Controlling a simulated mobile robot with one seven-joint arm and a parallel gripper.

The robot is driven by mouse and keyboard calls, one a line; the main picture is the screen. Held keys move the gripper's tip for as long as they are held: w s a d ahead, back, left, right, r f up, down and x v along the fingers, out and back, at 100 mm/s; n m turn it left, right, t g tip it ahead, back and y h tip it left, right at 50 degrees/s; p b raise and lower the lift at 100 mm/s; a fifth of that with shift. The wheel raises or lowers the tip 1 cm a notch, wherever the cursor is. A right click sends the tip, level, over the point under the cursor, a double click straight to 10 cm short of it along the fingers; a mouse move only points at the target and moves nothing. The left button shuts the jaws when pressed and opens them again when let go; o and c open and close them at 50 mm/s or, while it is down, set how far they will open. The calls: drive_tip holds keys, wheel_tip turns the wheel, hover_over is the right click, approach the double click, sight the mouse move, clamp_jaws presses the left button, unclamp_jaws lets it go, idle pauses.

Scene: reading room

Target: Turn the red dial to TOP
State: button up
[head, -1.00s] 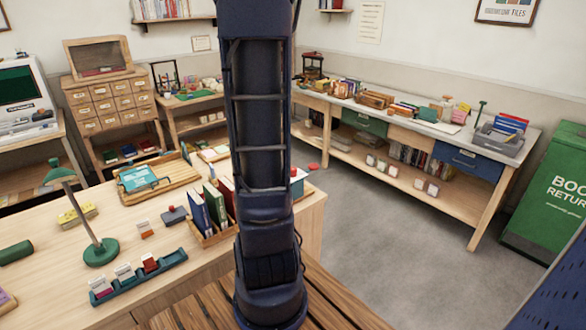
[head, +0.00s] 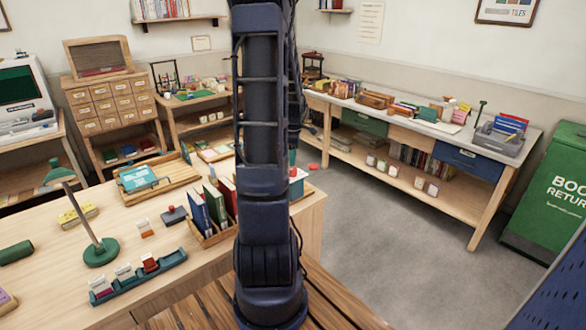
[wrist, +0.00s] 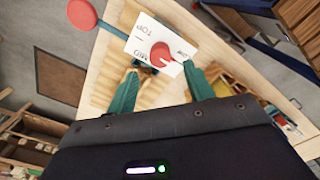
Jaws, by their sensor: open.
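The red dial (wrist: 158,51) shows in the wrist view, on a white card (wrist: 142,29) with printed labels; TOP can be read on its upper left part. A small pale mark shows on the dial, but I cannot tell surely which label it points at. My gripper (wrist: 161,68) has its two green fingers apart, one on each side of the dial's near side. I cannot tell whether they touch it.
The wooden desk (head: 60,285) holds a green lamp (head: 100,252), a bamboo tray (head: 165,190), a book rack and a teal card holder (head: 140,280). A long side table (head: 450,130) stands at the right; grey floor between is clear.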

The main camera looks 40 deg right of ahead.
sight(293, 168)
drive_tip(key=shift+f, duration=2.8)
drive_tip(key=c, duration=1)
